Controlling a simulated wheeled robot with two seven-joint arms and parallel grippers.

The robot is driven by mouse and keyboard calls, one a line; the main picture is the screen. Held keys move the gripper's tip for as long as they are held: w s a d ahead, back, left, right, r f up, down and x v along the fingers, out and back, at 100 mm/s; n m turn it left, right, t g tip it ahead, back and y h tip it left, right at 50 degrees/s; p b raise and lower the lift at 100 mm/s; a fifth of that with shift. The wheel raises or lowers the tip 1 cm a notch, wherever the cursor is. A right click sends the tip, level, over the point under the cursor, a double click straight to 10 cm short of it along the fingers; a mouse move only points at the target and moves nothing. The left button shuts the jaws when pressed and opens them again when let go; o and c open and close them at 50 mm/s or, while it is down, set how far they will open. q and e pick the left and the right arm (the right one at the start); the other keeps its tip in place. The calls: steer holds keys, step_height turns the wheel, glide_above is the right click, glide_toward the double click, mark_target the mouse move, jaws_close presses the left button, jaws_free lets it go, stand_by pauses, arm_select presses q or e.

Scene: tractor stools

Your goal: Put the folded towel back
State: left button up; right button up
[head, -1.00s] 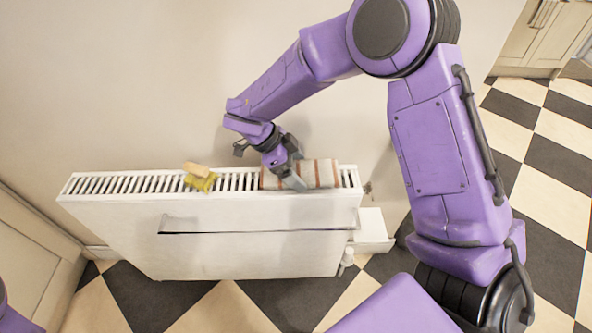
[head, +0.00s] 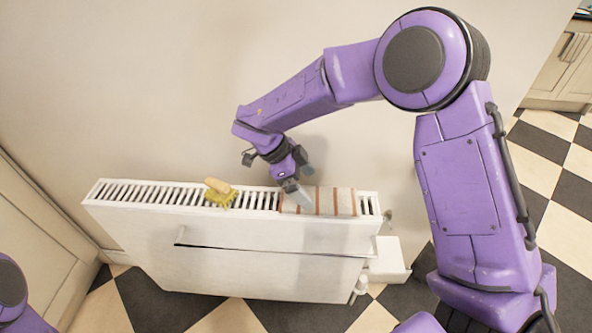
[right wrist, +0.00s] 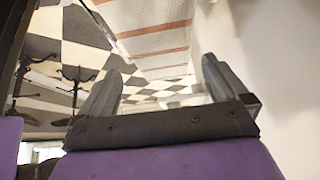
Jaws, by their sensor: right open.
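The folded towel (head: 335,201), pale with reddish-brown stripes, lies on top of the white radiator (head: 240,230) toward its right end in the head view. In the right wrist view the striped towel (right wrist: 160,42) shows beyond the fingers. My right gripper (head: 300,182) is open at the towel's left end, one finger in front of it. The wrist view shows the two fingers (right wrist: 160,88) apart with nothing between them. My left gripper is not in view; only a bit of purple arm shows at the lower left.
A yellow brush with a wooden handle (head: 219,192) sits on the radiator left of the towel. A rail (head: 270,250) runs across the radiator's front. A small white box (head: 390,262) is at its right end. Wall stands behind; the checkered floor (head: 560,160) is clear at right.

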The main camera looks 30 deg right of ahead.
steer(key=v, duration=0.7)
